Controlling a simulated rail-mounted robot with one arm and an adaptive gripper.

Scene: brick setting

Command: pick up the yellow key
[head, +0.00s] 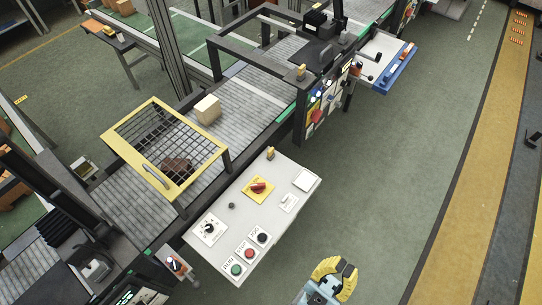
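I cannot make out a clear key shape in the head view. A small yellow piece (270,153) stands at the far edge of the white control panel (222,262). It is too small to tell whether it is the yellow key. Another small yellow piece (301,71) sits on the dark frame post above the hanging board. A yellow and blue-grey part (333,280) at the bottom edge looks like the end of my arm, apart from the panel. Its fingers cannot be told.
A conveyor (245,101) runs behind the panel, bearing a cardboard box (208,109) and a yellow-framed mesh guard (125,124). A board with colourful tags (325,102) hangs at its side. A white table with a blue edge (399,72) stands beyond. The green floor to the right is clear.

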